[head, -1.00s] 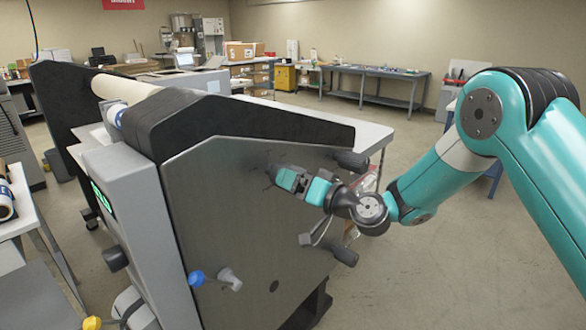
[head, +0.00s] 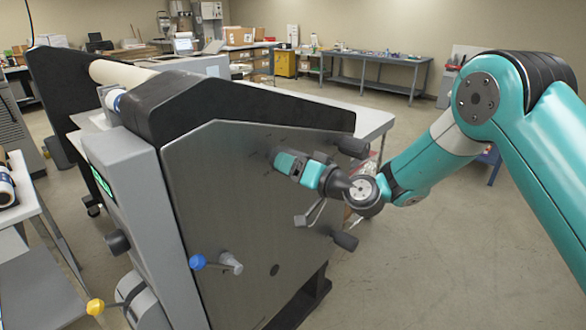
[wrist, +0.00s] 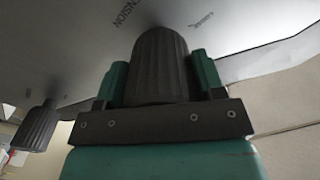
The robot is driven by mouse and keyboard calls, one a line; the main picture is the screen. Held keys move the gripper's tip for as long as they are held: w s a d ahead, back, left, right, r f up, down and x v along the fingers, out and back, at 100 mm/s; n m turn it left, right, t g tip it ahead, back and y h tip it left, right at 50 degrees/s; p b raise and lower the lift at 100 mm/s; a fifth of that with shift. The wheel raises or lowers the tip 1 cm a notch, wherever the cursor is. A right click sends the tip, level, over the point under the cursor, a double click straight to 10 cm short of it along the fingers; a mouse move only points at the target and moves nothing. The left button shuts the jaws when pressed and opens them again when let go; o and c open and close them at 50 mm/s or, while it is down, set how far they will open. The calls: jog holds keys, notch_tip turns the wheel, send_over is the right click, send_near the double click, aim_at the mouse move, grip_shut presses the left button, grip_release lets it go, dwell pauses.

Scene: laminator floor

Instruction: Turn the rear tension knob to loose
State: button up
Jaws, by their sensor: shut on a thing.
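My gripper (head: 280,160) is at the upper part of the machine's grey metal side panel (head: 225,180). In the wrist view its two teal fingers (wrist: 160,80) are shut on a dark ribbed knob (wrist: 158,62), one on each side. The knob stands out from the panel, with upside-down lettering, part of it "NSION", beside it. In the head view the gripper hides this knob. I cannot read a pointer or setting on it.
Black knobs stick out at the panel's right edge, upper (head: 352,147) and lower (head: 345,240). Another ribbed knob (wrist: 38,125) shows in the wrist view. A blue-tipped lever (head: 198,262) sits lower left. Floor (head: 430,250) to the right is clear.

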jog(key=n+b, duration=0.1)
jog(key=b, duration=0.3)
jog(key=f+n+b, duration=0.1)
jog(key=n+b, duration=0.1)
jog(key=b, duration=0.2)
jog(key=shift+f, duration=0.1)
jog(key=n+b, duration=0.5)
jog(key=b, duration=0.5)
jog(key=shift+w+d+b, duration=0.1)
jog(key=shift+b, duration=0.25)
jog(key=n+b, duration=0.2)
jog(key=b, duration=0.1)
jog(key=n+b, duration=0.1)
jog(key=b, duration=0.3)
jog(key=shift+r+n, duration=0.2)
jog(key=shift+n, duration=0.2)
jog(key=b, duration=0.1)
jog(key=n+b, duration=0.1)
jog(key=shift+w+d+r+n+b, duration=0.1)
jog(key=shift+r+n+b, duration=0.1)
jog(key=shift+n+b, duration=0.1)
jog(key=shift+r, duration=0.15)
jog(key=o, duration=0.9)
